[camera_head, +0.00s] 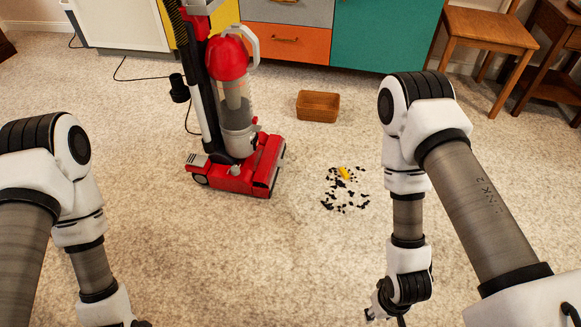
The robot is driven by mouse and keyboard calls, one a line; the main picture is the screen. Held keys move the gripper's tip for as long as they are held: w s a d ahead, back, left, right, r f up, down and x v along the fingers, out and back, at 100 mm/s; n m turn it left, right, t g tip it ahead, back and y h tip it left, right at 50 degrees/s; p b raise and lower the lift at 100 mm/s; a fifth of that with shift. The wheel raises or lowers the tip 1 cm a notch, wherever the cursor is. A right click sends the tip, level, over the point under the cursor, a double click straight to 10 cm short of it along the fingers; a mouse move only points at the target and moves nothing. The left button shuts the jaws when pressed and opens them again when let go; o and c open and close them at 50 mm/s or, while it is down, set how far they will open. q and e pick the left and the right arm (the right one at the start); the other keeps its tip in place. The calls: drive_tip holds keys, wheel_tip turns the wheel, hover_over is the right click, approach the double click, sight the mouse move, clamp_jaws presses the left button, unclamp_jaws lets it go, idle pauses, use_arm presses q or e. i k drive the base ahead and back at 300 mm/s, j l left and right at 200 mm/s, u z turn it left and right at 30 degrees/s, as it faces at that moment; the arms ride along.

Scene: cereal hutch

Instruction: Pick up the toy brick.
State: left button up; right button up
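A small yellow toy brick (344,173) lies on the beige carpet at the upper part of a patch of dark crumbs. My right gripper (383,317) is at the bottom edge of the view, below and to the right of the brick and well apart from it. It is mostly cut off and dark, so its opening is hard to make out. My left arm comes in from the left. Only a dark tip of its gripper end shows at the bottom edge, far from the brick.
Dark crumbs (345,203) are scattered around the brick. A red upright vacuum cleaner (260,165) stands left of it, with a cord behind. The front middle carpet is clear.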

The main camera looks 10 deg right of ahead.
sight(343, 171)
drive_tip(key=i+l+u, duration=0.15)
drive_tip(key=l+u, duration=0.6)
drive_tip(key=l, duration=0.3)
drive_tip(key=i+l+u, duration=0.1)
drive_tip(key=l+u, duration=0.3)
drive_tip(key=l, duration=0.15)
drive_tip(key=k+l+u, duration=0.1)
drive_tip(key=l+u, duration=0.25)
drive_tip(key=l, duration=0.2)
drive_tip(key=k+l, duration=0.1)
drive_tip(key=l, duration=1)
drive_tip(key=k+l+u, duration=0.1)
drive_tip(key=l, duration=0.45)
drive_tip(key=k+l, duration=0.15)
drive_tip(key=l, duration=1)
drive_tip(key=i+j, duration=0.2)
